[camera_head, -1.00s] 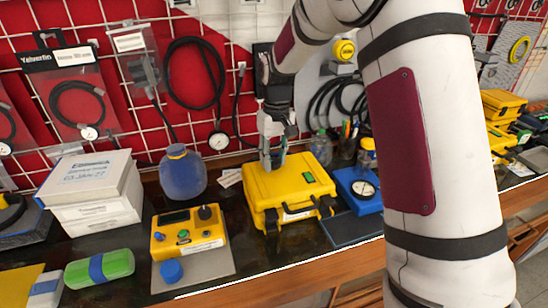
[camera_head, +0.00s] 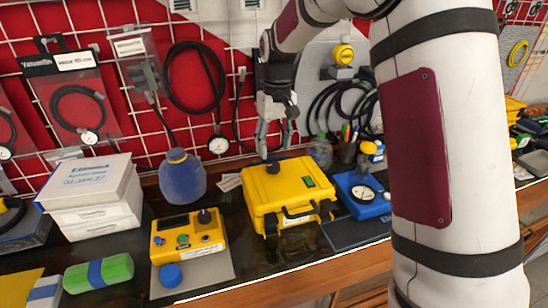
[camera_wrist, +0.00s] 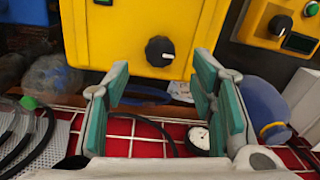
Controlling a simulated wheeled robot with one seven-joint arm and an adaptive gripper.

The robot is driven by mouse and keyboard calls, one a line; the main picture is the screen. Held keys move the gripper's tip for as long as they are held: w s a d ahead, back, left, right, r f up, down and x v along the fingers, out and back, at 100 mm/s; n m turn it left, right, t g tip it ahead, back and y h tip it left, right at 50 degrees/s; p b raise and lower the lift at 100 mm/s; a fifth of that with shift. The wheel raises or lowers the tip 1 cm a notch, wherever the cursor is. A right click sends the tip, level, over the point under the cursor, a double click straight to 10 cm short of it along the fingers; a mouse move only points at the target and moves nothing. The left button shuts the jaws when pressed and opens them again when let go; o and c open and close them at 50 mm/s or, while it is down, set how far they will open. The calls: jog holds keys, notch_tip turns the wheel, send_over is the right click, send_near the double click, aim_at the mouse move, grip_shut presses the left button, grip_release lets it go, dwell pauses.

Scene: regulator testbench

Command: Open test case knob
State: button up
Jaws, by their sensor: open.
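The yellow test case (camera_head: 290,190) stands on the dark bench, lid shut, with a black handle at its front. A round black knob (camera_head: 272,168) sits on top of the case, near its back left. The knob (camera_wrist: 160,51) also shows in the wrist view, with a white pointer mark, on the yellow case top (camera_wrist: 115,30). My gripper (camera_head: 273,143) is over the back of the case, above the knob and apart from it. In the wrist view my gripper (camera_wrist: 160,72) is open and empty, its green-padded fingers to either side of the knob's line.
A yellow device (camera_head: 188,235) with its own black knob is front left of the case. A blue bottle (camera_head: 183,176) stands left, and a blue gauge unit (camera_head: 362,192) right. Cables hang on the wire wall (camera_head: 235,40) behind my gripper.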

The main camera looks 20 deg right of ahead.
aim_at(275, 165)
notch_tip(275, 165, up, 6)
jog(key=shift+d+r, duration=0.1)
dwell(0.5)
jog(key=s+r+m+t, duration=0.15)
jog(key=s+r, duration=0.25)
jog(key=s, duration=0.8)
jog(key=s+r+t, duration=0.2)
jog(key=s+r, duration=0.2)
jog(key=s, duration=0.8)
jog(key=s+f+t, duration=0.1)
jog(key=s+f, duration=0.3)
jog(key=s, duration=0.4)
jog(key=shift+s, duration=0.15)
jog(key=shift+m+h, duration=0.25)
jog(key=shift+h, duration=0.05)
